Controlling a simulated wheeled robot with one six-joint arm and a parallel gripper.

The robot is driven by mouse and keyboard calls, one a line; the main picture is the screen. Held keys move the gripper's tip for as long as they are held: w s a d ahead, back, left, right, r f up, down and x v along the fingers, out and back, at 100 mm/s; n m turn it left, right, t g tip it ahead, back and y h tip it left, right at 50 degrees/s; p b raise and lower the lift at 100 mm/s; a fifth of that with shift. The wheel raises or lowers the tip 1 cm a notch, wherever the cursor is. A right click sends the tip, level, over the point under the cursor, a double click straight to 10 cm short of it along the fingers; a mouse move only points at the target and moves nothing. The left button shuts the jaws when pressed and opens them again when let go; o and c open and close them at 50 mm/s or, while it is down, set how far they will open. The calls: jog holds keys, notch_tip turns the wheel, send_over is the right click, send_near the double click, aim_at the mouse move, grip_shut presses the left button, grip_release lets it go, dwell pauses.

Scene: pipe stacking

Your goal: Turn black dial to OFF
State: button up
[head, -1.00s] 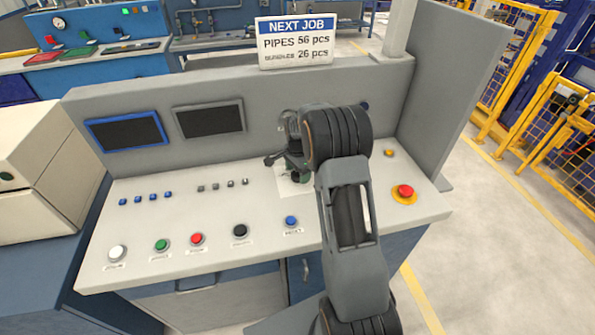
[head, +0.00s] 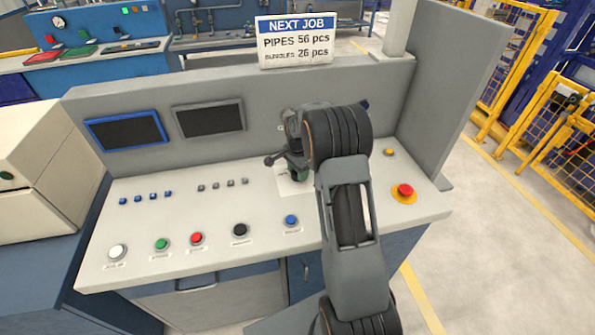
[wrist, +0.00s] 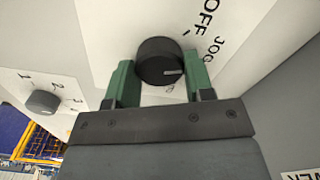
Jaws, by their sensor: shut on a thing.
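The black dial (wrist: 158,58) sits on a white label plate (wrist: 110,30) in the wrist view. "OFF" and "JOG" are printed to its upper right, and another mark below it is partly hidden. The white pointer line on the dial faces right, below "OFF"; I cannot tell exactly which mark it meets. My gripper (wrist: 157,72) is shut on the dial, with one green finger on each side. In the head view my gripper (head: 298,173) is low over the console's right half, and my arm hides the dial.
A second, grey dial (wrist: 41,103) with numbers is at the left in the wrist view. The console (head: 190,200) carries several push buttons and a red emergency stop (head: 405,190) right of my arm. An upright panel with two screens (head: 127,131) stands behind.

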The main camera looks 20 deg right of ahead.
jog(key=n+b, duration=0.1)
jog(key=n, duration=0.3)
jog(key=shift+n+b, duration=0.65)
jog(key=shift+n, duration=1.15)
jog(key=shift+w+n, duration=0.1)
jog(key=shift+n, duration=0.2)
jog(key=o, duration=0.9)
jog(key=shift+r, duration=0.1)
notch_tip(320, 180, up, 14)
jog(key=shift+f+b, duration=0.2)
jog(key=shift+b, duration=0.25)
